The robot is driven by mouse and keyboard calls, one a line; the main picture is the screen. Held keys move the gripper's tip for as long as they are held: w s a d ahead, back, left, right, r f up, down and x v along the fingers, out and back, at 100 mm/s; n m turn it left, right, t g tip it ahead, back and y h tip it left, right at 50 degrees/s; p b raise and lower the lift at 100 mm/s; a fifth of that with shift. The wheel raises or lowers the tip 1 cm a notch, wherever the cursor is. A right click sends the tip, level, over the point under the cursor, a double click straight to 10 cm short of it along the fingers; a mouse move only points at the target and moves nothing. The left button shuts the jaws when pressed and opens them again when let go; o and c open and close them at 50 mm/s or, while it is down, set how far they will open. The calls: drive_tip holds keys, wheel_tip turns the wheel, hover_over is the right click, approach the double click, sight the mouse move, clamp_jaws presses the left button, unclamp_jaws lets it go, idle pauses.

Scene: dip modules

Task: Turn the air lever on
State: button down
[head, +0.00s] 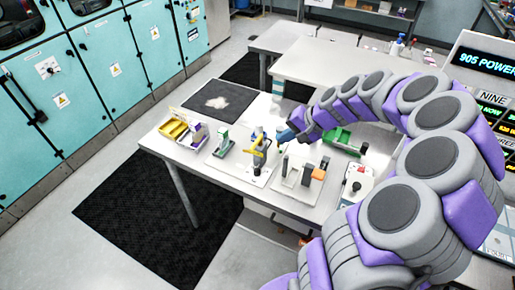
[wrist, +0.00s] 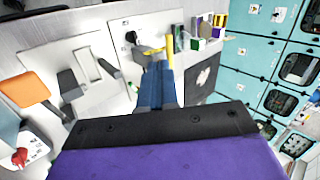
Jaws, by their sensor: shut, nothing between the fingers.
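A module with a yellow lever-like part (head: 260,143) stands on a white base plate (head: 254,175) near the middle of the bench. No label tells whether this is the air lever. In the wrist view the yellow part (wrist: 170,47) shows just beyond my fingertips, with a round black part (wrist: 131,38) on the plate to its left. My gripper (head: 285,135) has blue fingers and is just right of the yellow part in the head view. In the wrist view my gripper (wrist: 158,68) is shut and empty. Its fingers hide part of the module; contact cannot be told.
A plate with grey blocks and an orange block (head: 319,173) sits to the right, then a box with a red knob (head: 356,186). A green device (head: 342,140) lies behind. Yellow bins (head: 174,130) are at the left. A dark mat (head: 216,101) covers the bench's back left.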

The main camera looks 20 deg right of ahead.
sight(256, 142)
drive_tip(key=w+a+f+m+b, duration=0.1)
drive_tip(key=w+a+f, duration=0.2)
drive_tip(key=w+f, duration=0.5)
drive_tip(key=shift+a+f+t, duration=0.25)
drive_tip(key=shift+f+t, duration=0.15)
drive_tip(key=shift+f, duration=0.45)
drive_tip(key=shift+w+d, duration=0.1)
drive_tip(key=shift+d, duration=0.05)
